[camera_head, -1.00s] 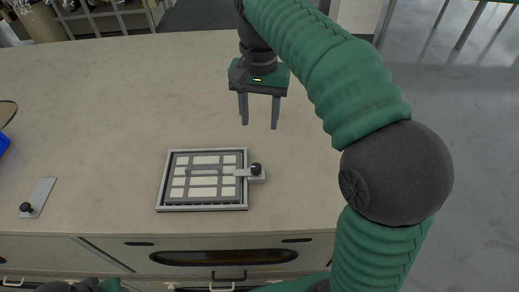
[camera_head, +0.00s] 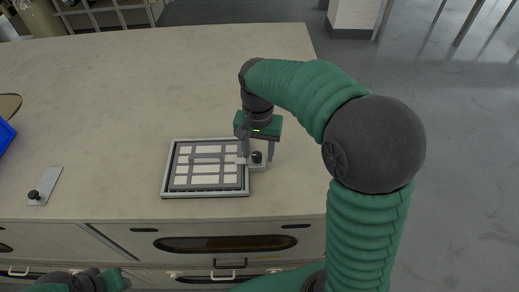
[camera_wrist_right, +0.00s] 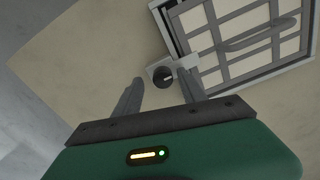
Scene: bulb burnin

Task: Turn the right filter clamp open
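The filter frame (camera_head: 167,184) lies on the bench, a grey tray with pale panels and a grid. The right filter clamp (camera_head: 257,157) is at its right edge, a light plate with a dark knob, its bar reaching onto the frame. The clamp's knob also shows in the right wrist view (camera_wrist_right: 163,78). My right gripper (camera_head: 258,157) is open, its fingers pointing down at the clamp. In the right wrist view the fingers (camera_wrist_right: 160,83) are apart, with the knob seen beyond and between them. My left gripper (camera_head: 100,281) is at the bottom edge, mostly cut off.
A separate light plate with a dark knob (camera_head: 34,195) lies at the left of the bench (camera_head: 110,90). A blue bin (camera_head: 4,136) is at the left edge. The bench behind the frame is clear. Drawers with handles are below the front edge.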

